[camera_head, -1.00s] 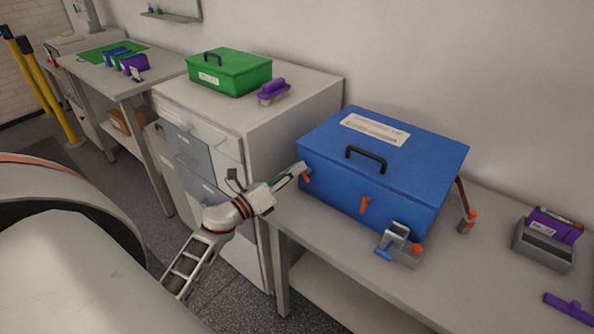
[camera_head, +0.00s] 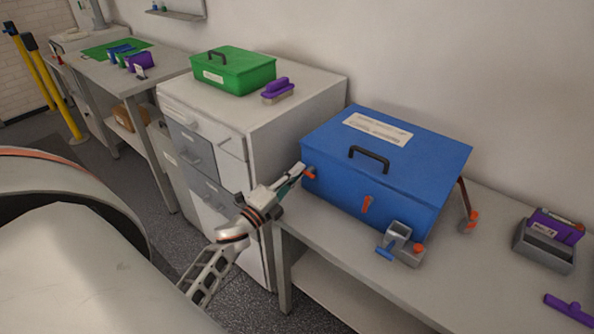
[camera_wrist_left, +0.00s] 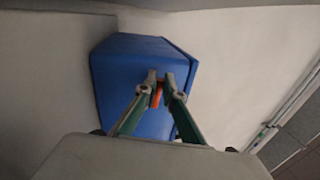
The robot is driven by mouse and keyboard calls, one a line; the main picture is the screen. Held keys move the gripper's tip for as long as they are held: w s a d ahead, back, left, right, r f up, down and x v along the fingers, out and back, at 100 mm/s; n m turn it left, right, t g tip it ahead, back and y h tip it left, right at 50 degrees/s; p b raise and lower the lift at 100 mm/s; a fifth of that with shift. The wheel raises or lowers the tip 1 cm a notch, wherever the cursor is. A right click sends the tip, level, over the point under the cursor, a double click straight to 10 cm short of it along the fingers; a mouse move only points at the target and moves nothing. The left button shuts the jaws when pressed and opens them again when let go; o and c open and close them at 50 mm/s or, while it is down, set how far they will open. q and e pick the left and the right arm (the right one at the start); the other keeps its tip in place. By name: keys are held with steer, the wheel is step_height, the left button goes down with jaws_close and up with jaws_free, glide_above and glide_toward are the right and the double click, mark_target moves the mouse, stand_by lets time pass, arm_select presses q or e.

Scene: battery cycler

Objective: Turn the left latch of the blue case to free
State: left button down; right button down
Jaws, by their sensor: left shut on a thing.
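The blue case (camera_head: 385,160) stands on the grey bench with its lid down and a black handle on top. Its left latch (camera_head: 310,174) is orange and sits at the left end of the front face; it is tilted toward the horizontal in the head view. My left gripper (camera_head: 301,172) is at this latch. In the left wrist view, the fingers of my left gripper (camera_wrist_left: 160,80) are closed around the orange latch (camera_wrist_left: 157,94), in front of the blue case (camera_wrist_left: 125,75). A second orange latch (camera_head: 367,204) hangs nearly upright on the front. My right gripper is not in view.
A grey device with an orange knob (camera_head: 402,243) stands before the case. An orange-ended tool (camera_head: 468,220) leans at its right side. A grey holder (camera_head: 543,250) with a purple item is farther right. A green case (camera_head: 232,72) and purple brush (camera_head: 278,90) sit on the cabinet.

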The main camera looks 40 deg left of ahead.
arm_select(q)
steer(key=shift+f+n, duration=0.15)
steer(key=shift+n, duration=0.45)
steer(key=c, duration=2.2)
jaws_free()
steer(key=shift+o, duration=0.2)
steer(key=d+v, duration=0.1)
steer(key=v, duration=1.1)
steer(key=shift+a, duration=0.45)
